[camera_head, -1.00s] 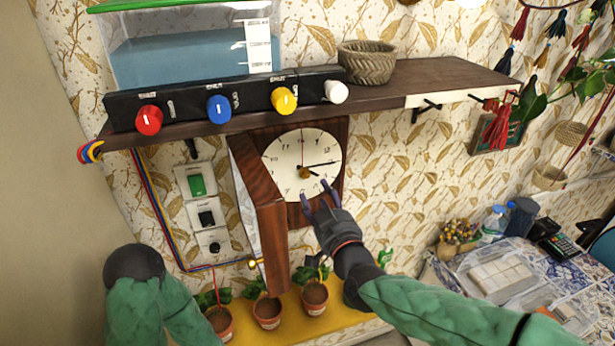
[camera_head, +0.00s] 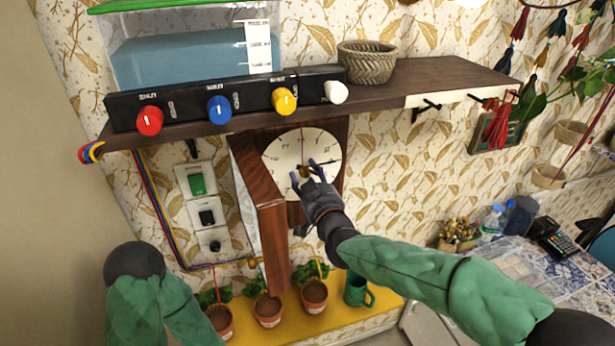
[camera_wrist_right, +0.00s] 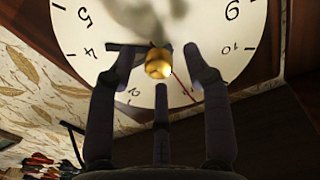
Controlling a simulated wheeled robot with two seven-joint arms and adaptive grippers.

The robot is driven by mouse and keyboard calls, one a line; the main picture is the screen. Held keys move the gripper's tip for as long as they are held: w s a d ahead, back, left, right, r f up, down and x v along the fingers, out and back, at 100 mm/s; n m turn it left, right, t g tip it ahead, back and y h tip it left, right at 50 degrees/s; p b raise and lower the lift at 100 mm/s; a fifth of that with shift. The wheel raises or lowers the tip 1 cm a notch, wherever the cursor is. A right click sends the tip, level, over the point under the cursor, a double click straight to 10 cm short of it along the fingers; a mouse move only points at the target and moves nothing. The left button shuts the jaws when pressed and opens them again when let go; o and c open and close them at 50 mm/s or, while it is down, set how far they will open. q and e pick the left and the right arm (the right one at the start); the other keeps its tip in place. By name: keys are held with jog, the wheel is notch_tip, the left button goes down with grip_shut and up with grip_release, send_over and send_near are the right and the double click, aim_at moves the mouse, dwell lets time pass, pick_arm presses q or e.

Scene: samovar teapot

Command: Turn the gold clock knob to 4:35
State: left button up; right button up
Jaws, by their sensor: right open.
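The wall clock's white face (camera_head: 283,152) is in the middle of the head view, under the shelf, and its wooden door (camera_head: 262,182) stands open. My right gripper (camera_head: 307,176) is at the clock's centre, open, partly covering the face. In the right wrist view, the gold clock knob (camera_wrist_right: 158,64) lies between the spread fingertips, with gaps visible on both sides. A black hand (camera_wrist_right: 122,46) points to near the 4 there, and a thin red hand (camera_wrist_right: 184,86) points down right. The exact time is unclear. My left gripper is out of view.
The shelf (camera_head: 440,80) with coloured knobs is just above the clock. Switches (camera_head: 197,184) are at its left. Several potted plants (camera_head: 268,310) and a green mug (camera_head: 357,290) stand on the yellow ledge below. Open wall lies to the right.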

grip_shut()
jog(key=shift+r, duration=0.1)
jog(key=shift+d+r, duration=0.1)
jog(key=shift+r, duration=0.05)
dwell(0.4)
